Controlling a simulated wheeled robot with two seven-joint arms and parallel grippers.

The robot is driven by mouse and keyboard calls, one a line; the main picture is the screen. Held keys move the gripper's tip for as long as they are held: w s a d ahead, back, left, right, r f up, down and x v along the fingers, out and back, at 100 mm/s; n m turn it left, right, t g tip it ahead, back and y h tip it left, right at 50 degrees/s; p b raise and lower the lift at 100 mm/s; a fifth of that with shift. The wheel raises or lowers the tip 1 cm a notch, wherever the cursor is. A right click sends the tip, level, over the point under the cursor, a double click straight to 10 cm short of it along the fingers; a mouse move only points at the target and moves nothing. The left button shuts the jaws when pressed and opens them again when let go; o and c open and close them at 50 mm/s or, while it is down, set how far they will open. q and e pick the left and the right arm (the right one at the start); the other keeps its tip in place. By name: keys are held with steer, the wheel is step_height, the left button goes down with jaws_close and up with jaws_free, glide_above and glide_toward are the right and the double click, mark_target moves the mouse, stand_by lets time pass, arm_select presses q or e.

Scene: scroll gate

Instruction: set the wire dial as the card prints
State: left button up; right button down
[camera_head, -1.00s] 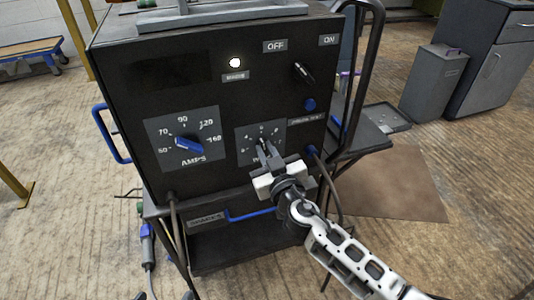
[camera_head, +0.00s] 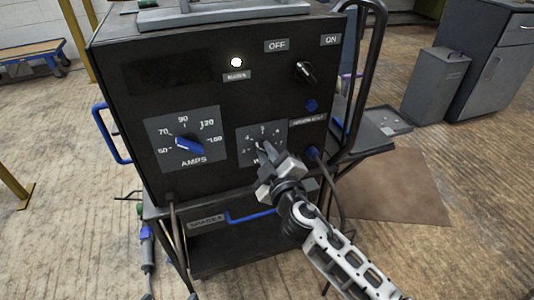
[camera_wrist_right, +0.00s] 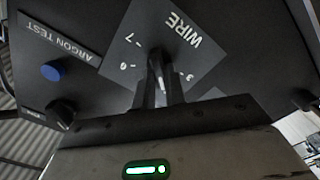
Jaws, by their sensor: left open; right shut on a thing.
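The wire dial is a dark knob (camera_wrist_right: 158,68) on a grey plate (camera_head: 249,135) marked with numbers, low on the front of the black machine. My right gripper (camera_head: 268,156) is shut on this knob. In the right wrist view the two dark fingers (camera_wrist_right: 160,92) are on either side of it, and the word WIRE and a few numbers show on the plate. The gripper hides part of the scale, so the exact setting is unclear. I cannot make out a readable card. My left gripper is not in view.
The blue amps knob (camera_head: 188,143) is left of the wire dial. A black OFF/ON switch (camera_head: 305,72) and a blue button (camera_head: 311,105) are above right. A lit white lamp (camera_head: 236,62) is near the top. A cable hangs just right of my gripper.

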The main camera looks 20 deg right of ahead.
arm_select(q)
steer(key=shift+a, duration=0.1)
stand_by(0.3)
arm_select(e)
steer(key=c, duration=1.5)
jaws_free()
arm_select(q)
steer(key=shift+w, duration=0.1)
arm_select(e)
steer(key=shift+o, duration=0.2)
steer(key=shift+s, duration=0.15)
arm_select(q)
steer(key=f, duration=0.1)
steer(key=f+b, duration=0.1)
steer(key=d+f+b, duration=0.1)
steer(key=shift+w+g, duration=0.25)
steer(key=shift+g, duration=0.05)
arm_select(e)
steer(key=s, duration=1.5)
steer(key=shift+s+d, duration=0.25)
steer(key=shift+s, duration=0.1)
